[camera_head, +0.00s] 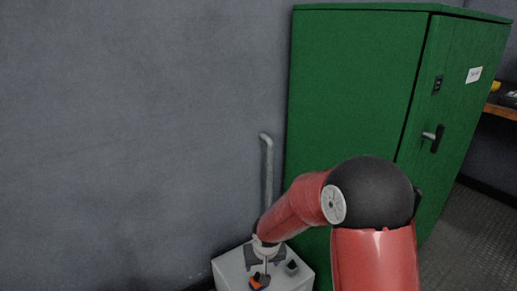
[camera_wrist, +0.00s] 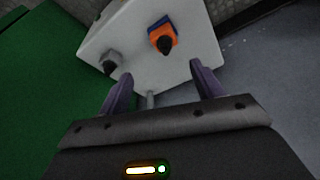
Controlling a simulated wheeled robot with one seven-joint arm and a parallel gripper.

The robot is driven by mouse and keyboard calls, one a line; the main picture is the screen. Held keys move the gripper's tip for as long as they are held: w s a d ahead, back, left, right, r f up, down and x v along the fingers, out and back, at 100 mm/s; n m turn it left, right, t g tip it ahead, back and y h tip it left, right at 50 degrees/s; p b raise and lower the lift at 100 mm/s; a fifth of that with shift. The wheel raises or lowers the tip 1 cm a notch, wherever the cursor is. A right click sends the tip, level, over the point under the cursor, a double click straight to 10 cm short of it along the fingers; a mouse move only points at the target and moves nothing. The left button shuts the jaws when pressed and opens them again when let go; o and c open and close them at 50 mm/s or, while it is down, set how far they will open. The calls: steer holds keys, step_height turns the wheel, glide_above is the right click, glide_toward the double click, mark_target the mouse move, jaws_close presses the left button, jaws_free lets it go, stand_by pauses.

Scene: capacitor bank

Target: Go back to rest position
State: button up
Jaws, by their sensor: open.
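My gripper (camera_wrist: 160,68) is open, with its two dark purple fingers apart and nothing between them. In the head view my gripper (camera_head: 265,257) is low in the picture, in front of or over a white box (camera_head: 228,270); the exact gap cannot be told. The box also shows in the wrist view (camera_wrist: 192,42). It carries an orange and blue part with a black knob (camera_wrist: 164,39) and a grey part with a black tip (camera_wrist: 111,62). Both stand beyond the fingertips, apart from them. My red arm reaches down from the right.
A tall green cabinet (camera_head: 355,85) with a black door handle (camera_head: 437,138) stands close behind my arm. A grey pipe (camera_head: 268,170) rises from the box along the grey wall (camera_head: 130,130). A wooden bench (camera_head: 502,111) is at the far right. Open floor (camera_head: 480,235) lies at lower right.

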steer(key=s+d+r+m+t+h+p, duration=0.1)
steer(key=s+d+r+p, duration=0.3)
steer(key=r, duration=0.7)
steer(key=s+d+r+h+p, duration=0.1)
steer(key=s+d+r, duration=0.45)
steer(key=r, duration=0.65)
steer(key=s+d+r+p, duration=0.2)
steer(key=s+r, duration=0.3)
steer(key=s, duration=0.2)
steer(key=s+d+r+m+t+y+p, duration=0.1)
steer(key=s+d+r+p, duration=0.1)
steer(key=s+r, duration=0.3)
steer(key=s+p, duration=0.1)
steer(key=s, duration=0.2)
steer(key=shift+s+d+r, duration=0.15)
steer(key=shift+d+r, duration=0.15)
steer(key=shift+d, duration=0.05)
steer(key=shift+c, duration=0.5)
